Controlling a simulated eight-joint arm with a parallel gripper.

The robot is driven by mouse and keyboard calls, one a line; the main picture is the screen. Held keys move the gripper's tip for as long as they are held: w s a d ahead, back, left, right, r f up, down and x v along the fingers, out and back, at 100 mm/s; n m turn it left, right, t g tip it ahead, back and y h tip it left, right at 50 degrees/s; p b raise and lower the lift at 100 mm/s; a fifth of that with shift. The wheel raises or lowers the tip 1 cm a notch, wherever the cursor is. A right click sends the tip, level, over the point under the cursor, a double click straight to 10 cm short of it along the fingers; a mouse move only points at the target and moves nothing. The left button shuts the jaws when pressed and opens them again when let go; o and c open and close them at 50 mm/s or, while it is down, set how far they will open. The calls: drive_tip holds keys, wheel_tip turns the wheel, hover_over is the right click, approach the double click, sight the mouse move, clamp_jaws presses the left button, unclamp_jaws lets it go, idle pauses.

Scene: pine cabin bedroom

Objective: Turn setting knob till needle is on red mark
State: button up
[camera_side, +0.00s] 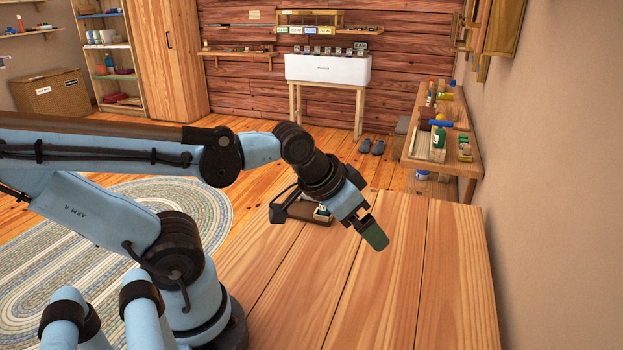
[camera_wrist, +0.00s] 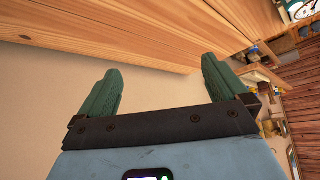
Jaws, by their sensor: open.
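A small dark brown device (camera_side: 298,209) sits on the wooden table, partly hidden behind my wrist. In the wrist view, part of a pale round face (camera_wrist: 302,9) shows at the top right corner and may belong to it. I cannot make out a setting knob, needle or red mark. My gripper (camera_side: 374,236) is above the table, to the right of the device in the side view and apart from it. In the wrist view its green fingers (camera_wrist: 160,68) are spread wide with nothing between them.
The wooden table (camera_side: 400,290) is bare in front and to the right of the device. A beige wall (camera_side: 560,180) rises beyond its right edge. A side bench (camera_side: 462,150) with bottles and small items stands behind at the right.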

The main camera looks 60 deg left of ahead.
drive_tip(key=shift+c, duration=0.5)
drive_tip(key=shift+w+a, duration=0.1)
drive_tip(key=shift+c, duration=1.1)
drive_tip(key=shift+n+g+y, duration=0.5)
drive_tip(key=shift+g+y, duration=0.1)
drive_tip(key=shift+g, duration=0.1)
drive_tip(key=w+a+r, duration=0.2)
drive_tip(key=a, duration=0.1)
drive_tip(key=shift+w+a+r, duration=0.15)
drive_tip(key=shift+w+a, duration=0.05)
drive_tip(key=shift+a, duration=0.05)
drive_tip(key=c, duration=0.7)
drive_tip(key=w+a+r+n+g+y, duration=0.1)
drive_tip(key=w+a+n+g, duration=0.15)
drive_tip(key=a, duration=0.55)
drive_tip(key=w+a+r+n+g+y, duration=0.1)
drive_tip(key=w+a+n+g, duration=0.2)
drive_tip(key=a, duration=0.5)
drive_tip(key=a+f+g, duration=0.3)
drive_tip(key=a, duration=0.6)
drive_tip(key=shift+n+y, duration=0.3)
drive_tip(key=shift+n, duration=0.05)
drive_tip(key=x, duration=1.1)
drive_tip(key=shift+w+a+f, duration=0.15)
drive_tip(key=shift+w, duration=0.15)
clamp_jaws()
